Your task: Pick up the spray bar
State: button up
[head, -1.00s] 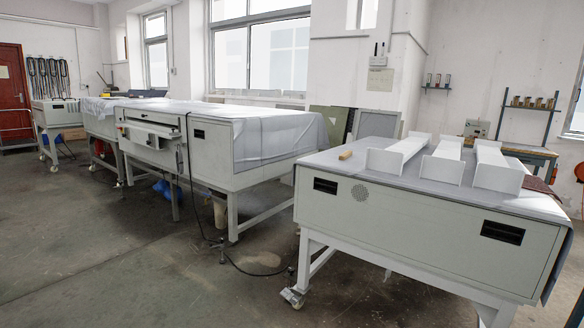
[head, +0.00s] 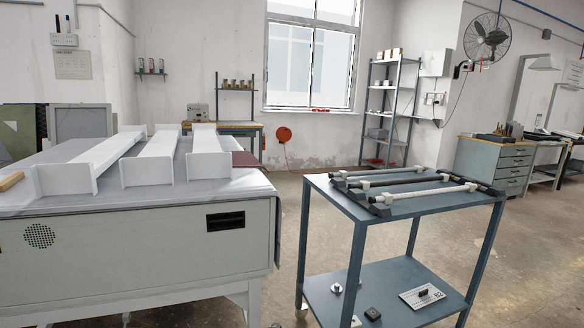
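Several long thin bars lie side by side on top of a blue-grey trolley (head: 430,206) right of centre. The nearest bar (head: 425,192) is pale with dark ends and rests on small light supports. A darker bar (head: 400,182) lies behind it, and another pale bar (head: 385,171) lies farthest back. I cannot tell from this view which of them is the spray bar. My gripper is not in view.
A grey-white machine (head: 120,250) with three white channel-shaped pieces (head: 148,160) on top stands at the left. Small items lie on the trolley's lower shelf (head: 390,278). A drawer cabinet (head: 495,165) stands at the back right. Floor right of the trolley is clear.

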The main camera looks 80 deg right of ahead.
aim_at(386, 198)
jog(key=l+z, duration=0.2)
jog(key=z, duration=0.25)
jog(key=l+z, duration=0.2)
jog(key=z, duration=0.3)
jog(key=l+z, duration=0.25)
jog(key=z, duration=0.2)
jog(key=l+z, duration=0.2)
jog(key=z, duration=0.25)
jog(key=i+l+z, duration=0.2)
jog(key=l+z, duration=0.15)
jog(key=i+l+z, duration=0.25)
jog(key=l+z, duration=0.15)
jog(key=i+l+z, duration=0.35)
jog(key=i+l, duration=0.5)
jog(key=i, duration=0.15)
jog(key=u, duration=0.6)
jog(key=k+j+z, duration=0.15)
